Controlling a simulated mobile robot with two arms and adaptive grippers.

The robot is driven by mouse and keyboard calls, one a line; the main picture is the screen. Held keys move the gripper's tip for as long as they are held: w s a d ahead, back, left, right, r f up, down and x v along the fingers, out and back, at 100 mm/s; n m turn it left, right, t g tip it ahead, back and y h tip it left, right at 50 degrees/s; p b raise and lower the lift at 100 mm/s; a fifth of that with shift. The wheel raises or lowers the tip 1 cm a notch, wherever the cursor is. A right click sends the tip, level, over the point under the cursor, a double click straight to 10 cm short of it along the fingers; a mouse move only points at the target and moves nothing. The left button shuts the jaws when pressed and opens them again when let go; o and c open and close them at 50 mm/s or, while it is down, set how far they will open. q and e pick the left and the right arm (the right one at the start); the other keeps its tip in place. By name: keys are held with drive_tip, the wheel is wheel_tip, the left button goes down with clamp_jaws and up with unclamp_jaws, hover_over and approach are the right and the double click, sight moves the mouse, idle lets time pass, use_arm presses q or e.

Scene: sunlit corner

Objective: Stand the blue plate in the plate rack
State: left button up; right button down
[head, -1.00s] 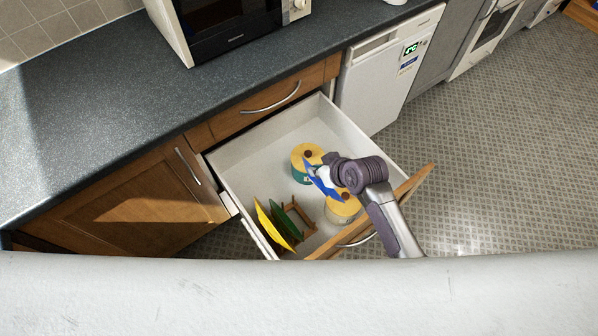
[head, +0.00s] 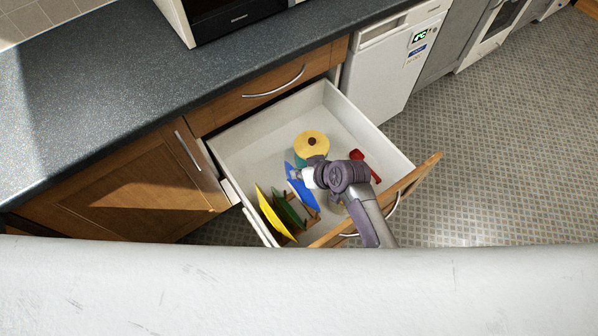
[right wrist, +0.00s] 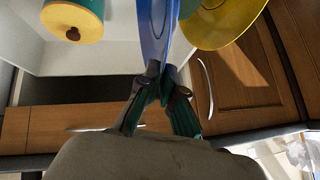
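The blue plate (head: 301,190) is held on edge in the open drawer, just right of the green plate in the head view. My right gripper (head: 306,178) is shut on its edge; the right wrist view shows both fingers (right wrist: 163,82) pinching the blue plate (right wrist: 154,30). The wooden plate rack (head: 311,216) is at the drawer's near left side, partly hidden by the plates. A yellow plate (head: 273,213) and a green plate (head: 288,207) stand tilted in it. I cannot tell whether the blue plate touches the rack. My left gripper is not in view.
The white-walled drawer (head: 262,124) also holds a yellow-topped canister (head: 312,145) behind the gripper and a red item (head: 366,163) to its right. Another round thing is mostly hidden under my arm. The drawer's wooden front (head: 418,176) is on the near right.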

drive_tip(key=shift+f+b, duration=3.35)
drive_tip(key=shift+f, duration=0.05)
drive_tip(key=shift+f+b, duration=0.95)
drive_tip(key=shift+f, duration=0.7)
drive_tip(key=c, duration=1.2)
unclamp_jaws()
drive_tip(key=shift+c, duration=0.2)
drive_tip(key=v, duration=1.2)
